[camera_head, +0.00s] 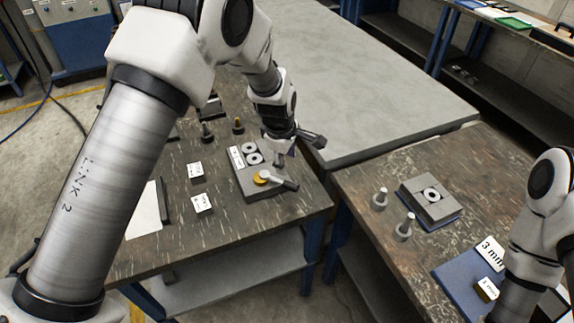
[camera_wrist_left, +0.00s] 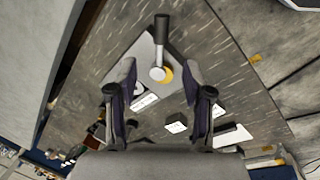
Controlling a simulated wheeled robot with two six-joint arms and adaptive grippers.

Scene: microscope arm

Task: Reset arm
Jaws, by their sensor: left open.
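A grey fixture block (camera_head: 252,192) lies on the left dark bench, with two white rings (camera_head: 254,159) set in its far part. A small arm (camera_head: 283,182) sits on its near part, with a light lever, a dark grip and a brass disc (camera_head: 261,178) at its left end. My left gripper (camera_head: 300,150) is open above the block, apart from the arm. In the left wrist view, the small arm's dark grip (camera_wrist_left: 162,30) points away from me, and the brass disc (camera_wrist_left: 166,74) shows between the open fingers (camera_wrist_left: 160,70). My right gripper is out of view.
A grey table (camera_head: 370,80) lies behind. The right bench holds metal posts (camera_head: 380,198), a square ring fixture (camera_head: 430,200) and a blue mat (camera_head: 455,285).

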